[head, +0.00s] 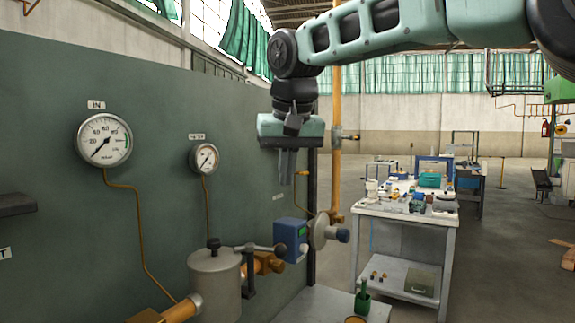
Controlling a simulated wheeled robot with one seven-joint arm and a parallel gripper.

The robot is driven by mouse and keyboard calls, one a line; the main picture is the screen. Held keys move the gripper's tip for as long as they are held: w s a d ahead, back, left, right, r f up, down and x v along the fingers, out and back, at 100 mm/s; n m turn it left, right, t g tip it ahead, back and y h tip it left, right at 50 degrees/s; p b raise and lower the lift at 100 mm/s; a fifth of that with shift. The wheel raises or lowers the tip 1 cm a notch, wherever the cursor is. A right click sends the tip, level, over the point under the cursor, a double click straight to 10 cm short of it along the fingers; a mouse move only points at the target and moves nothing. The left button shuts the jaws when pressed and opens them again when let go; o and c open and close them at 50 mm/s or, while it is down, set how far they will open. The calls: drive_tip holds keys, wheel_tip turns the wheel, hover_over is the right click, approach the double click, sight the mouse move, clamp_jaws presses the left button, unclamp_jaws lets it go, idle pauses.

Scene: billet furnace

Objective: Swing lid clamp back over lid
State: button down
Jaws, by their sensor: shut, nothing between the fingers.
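A grey cylindrical pot (214,291) stands in the orange pipe line at the lower middle of the head view. Its grey lid (202,260) has a dark knob on top and appears seated on the pot. The lid clamp (262,248) looks like a dark bar on an upright post just right of the pot. The bar points right, toward the blue box, and lies beside the lid rather than over it. My gripper (287,178) hangs fingers down, above and to the right of the clamp. It is shut, empty and clear of everything.
A blue box (291,238) and a round grey fitting (318,233) sit right of the clamp. The green panel (140,200) with two gauges stands close behind. A vertical orange pipe (336,140) rises behind my gripper. A cluttered workbench (400,212) stands further right.

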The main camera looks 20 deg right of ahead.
drive_tip(key=shift+v, duration=1)
drive_tip(key=s+a+f+n+g+y, duration=0.1)
drive_tip(key=s+a+f+n, duration=0.15)
drive_tip(key=f, duration=0.25)
drive_tip(key=s+a+f+n, duration=0.1)
drive_tip(key=s+a+f, duration=0.3)
drive_tip(key=f, duration=0.1)
drive_tip(key=s+a+f+n+g, duration=0.1)
drive_tip(key=s+f+n+g, duration=0.2)
drive_tip(key=s+f, duration=1.7)
drive_tip(key=s+n, duration=0.1)
drive_tip(key=n, duration=0.2)
drive_tip(key=shift+s, duration=0.4)
